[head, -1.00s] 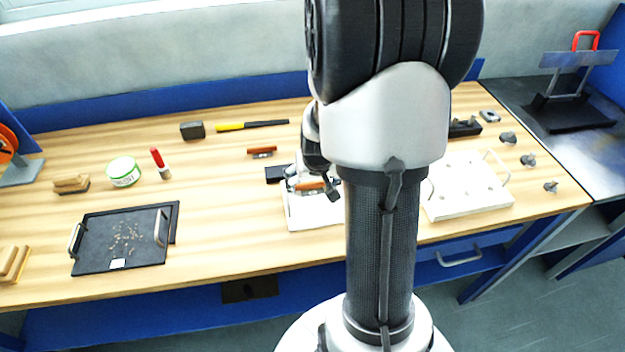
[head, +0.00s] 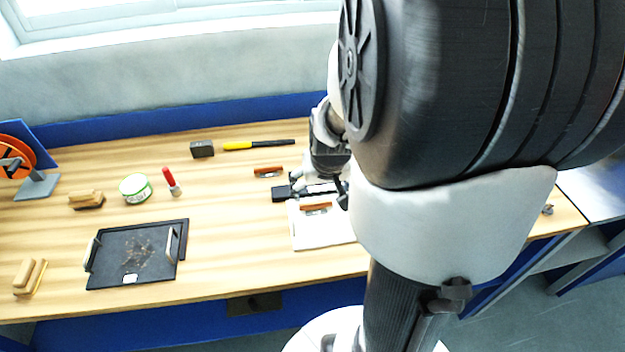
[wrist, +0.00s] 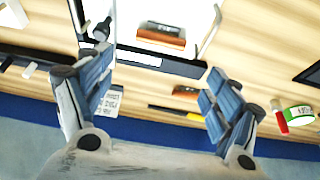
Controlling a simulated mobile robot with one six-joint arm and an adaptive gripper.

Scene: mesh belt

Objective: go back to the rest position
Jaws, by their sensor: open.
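My gripper (wrist: 158,66) is open in the wrist view, with its two blue-grey padded fingers spread wide and nothing between them. A second brown block (head: 268,172) lies on the wood behind the board.
A black tray (head: 105,277) with small bits stands at front left. The bench's right side is mostly hidden.

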